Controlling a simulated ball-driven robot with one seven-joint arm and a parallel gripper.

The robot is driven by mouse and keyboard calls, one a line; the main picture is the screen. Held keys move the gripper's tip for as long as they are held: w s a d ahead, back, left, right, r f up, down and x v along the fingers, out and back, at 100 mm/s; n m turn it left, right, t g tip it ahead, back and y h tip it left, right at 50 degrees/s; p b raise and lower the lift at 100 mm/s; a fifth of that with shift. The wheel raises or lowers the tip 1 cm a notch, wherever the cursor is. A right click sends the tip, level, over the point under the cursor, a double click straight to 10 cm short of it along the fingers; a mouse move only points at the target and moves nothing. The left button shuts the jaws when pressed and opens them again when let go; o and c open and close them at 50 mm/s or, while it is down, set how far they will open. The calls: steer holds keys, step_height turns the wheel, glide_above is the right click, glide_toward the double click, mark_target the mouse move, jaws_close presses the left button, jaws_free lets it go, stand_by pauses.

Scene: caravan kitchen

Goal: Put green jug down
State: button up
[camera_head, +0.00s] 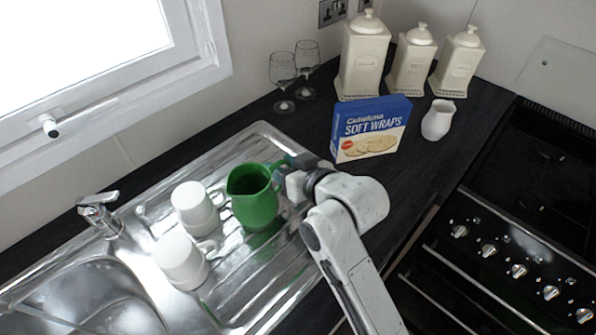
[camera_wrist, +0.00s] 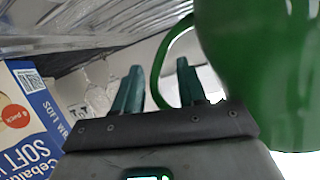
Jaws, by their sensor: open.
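The green jug (camera_head: 253,197) appears to stand upright on the ribbed steel drainboard (camera_head: 279,262), beside two white mugs (camera_head: 195,207) (camera_head: 181,260). My gripper (camera_head: 285,168) is at the jug's right, on its handle side; the arm partly hides the fingers. In the wrist view the jug (camera_wrist: 262,70) fills the right side. Its handle loop comes down between the two green fingers of my gripper (camera_wrist: 158,82). The fingers are apart, with space around the handle.
A blue Soft Wraps box (camera_head: 371,130) stands behind my wrist, with a small white jug (camera_head: 438,120) to its right. Wine glasses (camera_head: 283,78) and cream canisters (camera_head: 411,62) stand farther back. A tap (camera_head: 100,212) and sink lie left; the hob (camera_head: 535,165) lies right.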

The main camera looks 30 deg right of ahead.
steer(key=b+v, duration=0.1)
steer(key=v, duration=1)
steer(key=shift+s, duration=0.25)
